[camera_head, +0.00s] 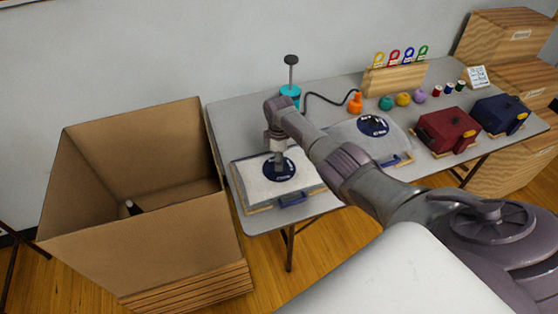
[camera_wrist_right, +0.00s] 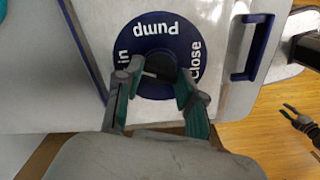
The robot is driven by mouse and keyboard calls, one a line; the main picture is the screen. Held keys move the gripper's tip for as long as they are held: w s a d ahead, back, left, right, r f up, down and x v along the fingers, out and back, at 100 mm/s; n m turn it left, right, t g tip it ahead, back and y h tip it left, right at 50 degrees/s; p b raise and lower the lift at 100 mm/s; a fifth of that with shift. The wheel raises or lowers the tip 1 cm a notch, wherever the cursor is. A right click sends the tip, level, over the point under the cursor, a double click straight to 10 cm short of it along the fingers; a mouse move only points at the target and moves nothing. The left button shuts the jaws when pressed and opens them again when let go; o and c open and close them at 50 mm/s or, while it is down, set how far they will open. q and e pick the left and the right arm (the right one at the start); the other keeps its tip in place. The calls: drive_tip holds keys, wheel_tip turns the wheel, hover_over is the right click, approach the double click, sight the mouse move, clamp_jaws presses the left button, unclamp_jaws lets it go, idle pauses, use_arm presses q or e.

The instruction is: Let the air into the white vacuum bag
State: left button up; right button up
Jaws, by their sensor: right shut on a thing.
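The white vacuum bag (camera_head: 250,188) lies flat on a wooden board at the table's left front corner. On it is a round dark blue valve (camera_head: 289,175), marked "Pump", "in" and "close" in the right wrist view (camera_wrist_right: 150,28). My right gripper (camera_head: 279,164) points straight down over the valve.
A large open cardboard box (camera_head: 205,219) stands left of the table. A teal pump (camera_head: 290,92) with a black hose is behind the bag. A grey bag (camera_head: 352,137) lies to its right, partly behind my arm. Red (camera_head: 447,130) and blue (camera_head: 500,113) bags are farther right.

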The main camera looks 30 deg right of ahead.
drive_tip(key=shift+n+b, duration=0.3)
drive_tip(key=shift+n, duration=2)
